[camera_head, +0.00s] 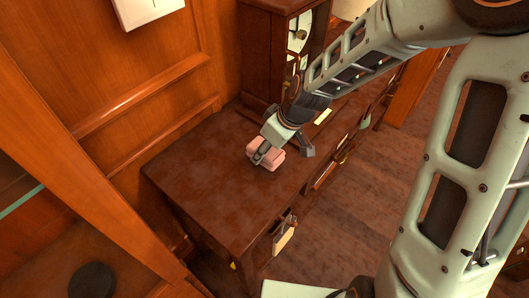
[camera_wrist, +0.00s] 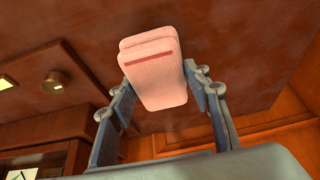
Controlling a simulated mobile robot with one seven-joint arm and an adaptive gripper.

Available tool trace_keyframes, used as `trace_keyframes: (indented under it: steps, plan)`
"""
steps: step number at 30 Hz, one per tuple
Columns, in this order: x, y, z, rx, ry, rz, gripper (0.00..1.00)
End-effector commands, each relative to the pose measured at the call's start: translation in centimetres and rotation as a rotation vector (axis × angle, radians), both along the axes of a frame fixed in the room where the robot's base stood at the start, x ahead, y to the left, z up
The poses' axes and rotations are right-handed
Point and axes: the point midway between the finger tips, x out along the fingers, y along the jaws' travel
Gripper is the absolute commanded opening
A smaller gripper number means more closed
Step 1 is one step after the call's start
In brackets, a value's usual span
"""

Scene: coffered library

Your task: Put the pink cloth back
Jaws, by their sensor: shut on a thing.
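The pink cloth (camera_head: 268,155) is a small folded pad with a darker red stripe, which shows in the wrist view (camera_wrist: 152,82). My gripper (camera_head: 265,158) is over the dark wooden cabinet top (camera_head: 205,185), around the middle of its length. In the wrist view my gripper (camera_wrist: 160,95) has its two fingers on either side of the cloth and is shut on it. The cloth is at or just above the top; I cannot tell whether it touches. My fingers hide part of the cloth in the head view.
A tall wooden clock (camera_head: 268,50) stands at the back of the cabinet top. A pale item (camera_head: 284,235) hangs at the cabinet's front. The near left part of the top is clear. A panelled wall (camera_head: 110,100) runs along the left, and floor (camera_head: 345,200) lies to the right.

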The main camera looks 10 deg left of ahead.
Motion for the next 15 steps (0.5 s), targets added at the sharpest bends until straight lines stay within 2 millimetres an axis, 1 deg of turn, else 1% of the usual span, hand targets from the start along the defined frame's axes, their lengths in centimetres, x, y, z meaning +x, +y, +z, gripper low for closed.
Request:
trace_keyframes:
  steps: [1,3,6,11,12,15]
  plan:
    - [-0.2,-0.2,-1.6,0.000,0.003,-0.001,0.25]
    - [-0.4,-0.3,-2.4,0.000,0.002,0.000,0.25]
    - [-0.5,-0.4,-2.8,0.000,0.002,0.002,0.25]
    - [-0.5,-0.4,-2.6,0.000,0.002,0.002,0.25]
    - [-0.5,-0.4,-2.6,0.000,0.002,0.002,0.45]
    - [-0.5,-0.4,-2.6,0.000,0.002,0.002,0.56]
